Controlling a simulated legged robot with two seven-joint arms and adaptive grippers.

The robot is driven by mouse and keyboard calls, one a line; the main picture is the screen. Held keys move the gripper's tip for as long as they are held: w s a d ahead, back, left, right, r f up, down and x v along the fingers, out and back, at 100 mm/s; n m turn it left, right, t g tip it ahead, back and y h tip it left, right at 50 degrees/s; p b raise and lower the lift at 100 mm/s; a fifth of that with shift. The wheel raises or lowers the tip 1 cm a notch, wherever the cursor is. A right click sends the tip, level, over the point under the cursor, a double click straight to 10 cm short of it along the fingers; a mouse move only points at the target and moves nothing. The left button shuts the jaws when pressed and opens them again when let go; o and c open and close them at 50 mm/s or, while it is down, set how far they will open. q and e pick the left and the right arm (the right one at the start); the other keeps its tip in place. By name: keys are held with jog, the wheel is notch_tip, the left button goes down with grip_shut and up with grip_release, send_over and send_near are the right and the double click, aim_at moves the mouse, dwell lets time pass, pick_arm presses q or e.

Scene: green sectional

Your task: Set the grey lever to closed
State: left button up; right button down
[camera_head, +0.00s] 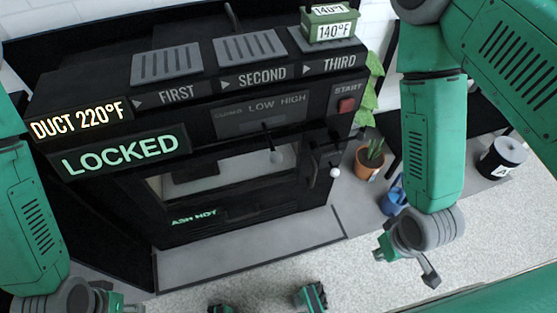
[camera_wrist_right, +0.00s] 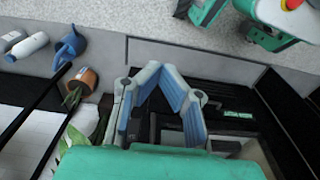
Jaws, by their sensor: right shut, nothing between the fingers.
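The grey lever (camera_head: 275,157), a dark stem with a round grey knob, hangs at the front of the black machine. It is below a panel (camera_head: 262,114) whose label shows LOW and HIGH, with a dim word at the left that seems to read CLOSED. The stem starts roughly under LOW; its exact setting is hard to tell. My right gripper (camera_head: 430,274) is right of the machine, well apart from the lever. In the wrist view its fingers (camera_wrist_right: 160,72) meet, empty. My left gripper (camera_head: 122,304) is cut off at the bottom left, its jaws unclear.
A second lever with a white knob (camera_head: 335,173) sits right of the grey one, below the red START button (camera_head: 346,105). A LOCKED sign (camera_head: 125,152) is at the left. A potted plant (camera_head: 370,161) and blue watering can (camera_head: 393,200) stand at the right.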

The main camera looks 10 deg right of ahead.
jog(key=w+a+r+m+t+y+b, duration=0.25)
jog(key=w+t+y, duration=0.3)
jog(key=w, duration=0.85)
jog(key=w+a+r+m+t+y+b, duration=0.1)
jog(key=w+r+m+t+y, duration=0.1)
jog(key=r+y, duration=0.25)
jog(key=w+r+m+t+y+b, duration=0.1)
jog(key=w+r+m+t+y, duration=0.15)
jog(key=r, duration=0.25)
jog(key=b, duration=0.2)
send_near(270, 141)
jog(key=w, duration=0.2)
jog(key=a, duration=0.1)
jog(key=a+f, duration=0.1)
jog(key=s+a+b, duration=0.1)
jog(key=shift+a+f, duration=0.2)
jog(key=shift+a, duration=0.05)
